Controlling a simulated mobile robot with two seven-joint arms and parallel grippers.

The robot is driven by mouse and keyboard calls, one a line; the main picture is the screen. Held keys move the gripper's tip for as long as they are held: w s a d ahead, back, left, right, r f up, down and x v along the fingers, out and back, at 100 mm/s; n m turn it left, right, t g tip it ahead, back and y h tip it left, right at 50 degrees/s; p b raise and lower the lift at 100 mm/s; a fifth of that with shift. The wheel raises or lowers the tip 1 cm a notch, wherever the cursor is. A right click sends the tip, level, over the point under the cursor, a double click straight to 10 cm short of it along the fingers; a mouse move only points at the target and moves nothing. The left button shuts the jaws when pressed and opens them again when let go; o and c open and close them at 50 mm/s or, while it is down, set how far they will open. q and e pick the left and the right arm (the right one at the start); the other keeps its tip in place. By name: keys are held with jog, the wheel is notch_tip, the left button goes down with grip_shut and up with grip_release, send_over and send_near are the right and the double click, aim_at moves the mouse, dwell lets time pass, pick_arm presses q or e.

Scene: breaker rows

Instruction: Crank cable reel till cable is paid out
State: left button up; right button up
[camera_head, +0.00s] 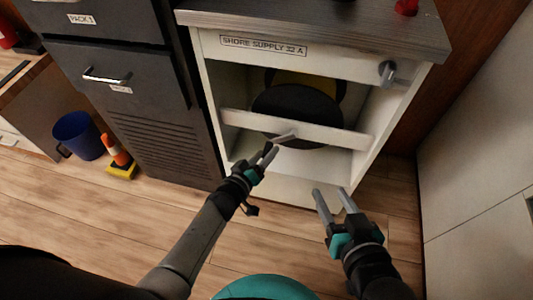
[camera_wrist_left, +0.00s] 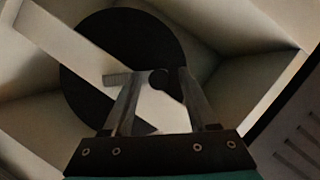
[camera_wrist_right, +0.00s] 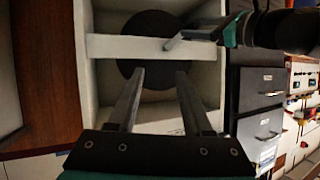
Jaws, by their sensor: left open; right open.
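The cable reel shows as a black disc (camera_head: 290,103) with a yellow part (camera_head: 322,82) behind it, inside an open white cabinet. A white crossbar (camera_head: 345,136) runs in front of it. A small grey crank handle (camera_head: 286,136) sticks out at the crossbar; it also shows in the right wrist view (camera_wrist_right: 174,41). My left gripper (camera_head: 270,152) is open just below and left of the handle, with the reel disc (camera_wrist_left: 125,45) ahead in its wrist view. I cannot tell whether it touches the handle. My right gripper (camera_head: 334,194) is open and empty, lower right, apart from the cabinet.
The cabinet, labelled SHORE SUPPLY 32 A (camera_head: 262,45), has a grey knob (camera_head: 388,73) at upper right. A dark drawer unit (camera_head: 130,110) stands to the left. A blue bin (camera_head: 78,136) and an orange cone (camera_head: 115,150) stand further left. The wooden floor in front is clear.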

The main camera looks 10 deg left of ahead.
pick_arm(q)
jog(key=shift+w+d+f, duration=0.15)
jog(key=shift+w, duration=0.4)
grip_shut()
dwell(0.4)
dwell(1.0)
